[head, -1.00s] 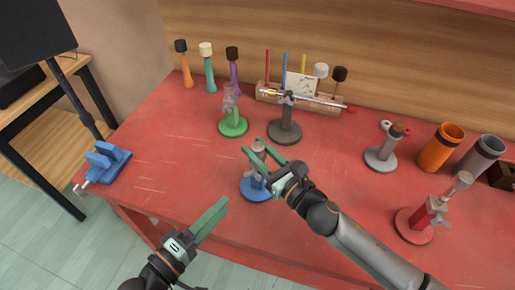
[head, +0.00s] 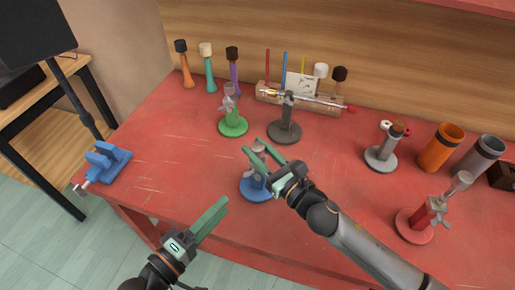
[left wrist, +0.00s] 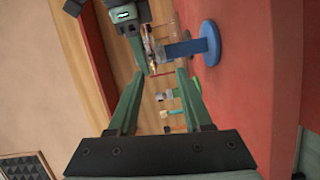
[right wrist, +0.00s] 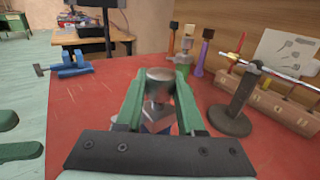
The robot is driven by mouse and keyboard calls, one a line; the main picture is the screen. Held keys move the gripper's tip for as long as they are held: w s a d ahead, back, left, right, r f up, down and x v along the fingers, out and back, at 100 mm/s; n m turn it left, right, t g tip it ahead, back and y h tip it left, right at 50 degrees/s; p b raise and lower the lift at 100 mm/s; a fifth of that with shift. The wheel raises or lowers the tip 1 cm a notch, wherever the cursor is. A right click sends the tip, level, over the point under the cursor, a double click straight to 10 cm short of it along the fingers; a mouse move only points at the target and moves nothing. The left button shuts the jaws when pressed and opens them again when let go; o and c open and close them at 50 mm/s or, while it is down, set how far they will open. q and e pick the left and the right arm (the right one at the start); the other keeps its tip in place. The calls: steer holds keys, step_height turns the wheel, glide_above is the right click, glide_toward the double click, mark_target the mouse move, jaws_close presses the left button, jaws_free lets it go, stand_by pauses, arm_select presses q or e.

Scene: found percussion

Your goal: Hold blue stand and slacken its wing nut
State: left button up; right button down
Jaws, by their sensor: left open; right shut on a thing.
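The blue stand (head: 257,192) stands upright near the front of the red table, left of my right arm. My right gripper (head: 252,148) is shut on its upper part. The right wrist view shows a grey rounded top (right wrist: 159,76) between the fingers, with blue below. In the left wrist view the blue stand (left wrist: 210,43) appears sideways, beside my right gripper. The wing nut is too small and partly covered to make out clearly. My left gripper (head: 213,214) is open and empty, in front of the table edge, apart from the stand.
A green stand (head: 233,126) and a dark stand (head: 285,132) are behind the blue one. A red stand (head: 414,226) and a grey stand (head: 381,158) stand to the right. A blue vise (head: 108,160) sits at the left edge. The table between vise and blue stand is clear.

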arm_select(q)
steer(key=shift+c, duration=0.7)
steer(key=shift+w+a, duration=0.1)
steer(key=shift+w, duration=0.35)
steer(key=shift+c, duration=0.7)
steer(key=w+m, duration=0.2)
steer(key=w, duration=0.1)
steer(key=w+a+m, duration=0.1)
steer(key=w, duration=0.3)
steer(key=w+m, duration=0.2)
steer(key=w, duration=0.1)
steer(key=shift+w+a+f+m+g+y, duration=0.1)
steer(key=shift+w+a+m+g+y, duration=0.2)
steer(key=shift+y, duration=0.1)
jaws_close()
steer(key=m+g+y, duration=0.1)
steer(key=m+g, duration=1.5)
steer(key=m, duration=0.9)
glide_toward(252, 175)
steer(key=x, duration=0.6)
